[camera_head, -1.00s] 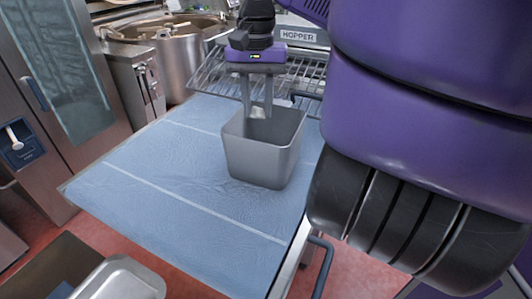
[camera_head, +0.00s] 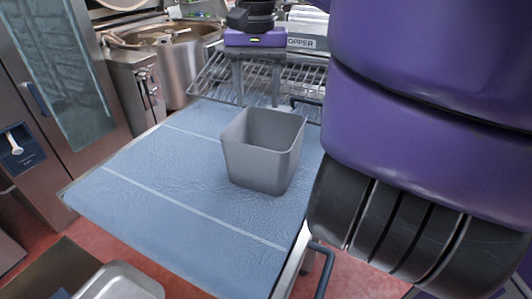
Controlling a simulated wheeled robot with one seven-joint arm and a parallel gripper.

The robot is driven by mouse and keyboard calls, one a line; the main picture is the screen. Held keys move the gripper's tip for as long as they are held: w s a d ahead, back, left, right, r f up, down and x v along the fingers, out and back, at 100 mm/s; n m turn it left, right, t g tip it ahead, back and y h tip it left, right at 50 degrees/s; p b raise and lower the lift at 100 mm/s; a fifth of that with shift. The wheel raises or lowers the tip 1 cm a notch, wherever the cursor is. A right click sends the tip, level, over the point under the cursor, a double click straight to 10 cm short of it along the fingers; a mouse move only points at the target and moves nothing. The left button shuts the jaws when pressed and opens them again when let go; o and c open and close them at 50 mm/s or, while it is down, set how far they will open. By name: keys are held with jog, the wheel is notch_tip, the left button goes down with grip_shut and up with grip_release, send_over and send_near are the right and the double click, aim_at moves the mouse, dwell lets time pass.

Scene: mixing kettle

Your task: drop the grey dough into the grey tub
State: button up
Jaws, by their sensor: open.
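The grey tub (camera_head: 258,165) stands upright on the blue work surface (camera_head: 180,165). My gripper (camera_head: 257,98) is open above the tub's back rim, with its two fingers spread apart and nothing between them. The fingertips are close to the rim, and I cannot tell whether they are over the opening or just behind it. The grey dough is not visible. The tub's front wall hides its floor, so I cannot tell what lies inside.
A wire rack (camera_head: 215,75) and a machine labelled HOPPER stand behind the work surface. A large steel kettle (camera_head: 178,68) is at the back left. A metal tray (camera_head: 120,282) sits at the bottom left. The surface left of the tub is clear. My purple arm blocks the right side.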

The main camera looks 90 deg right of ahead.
jog(key=shift+r, duration=1.95)
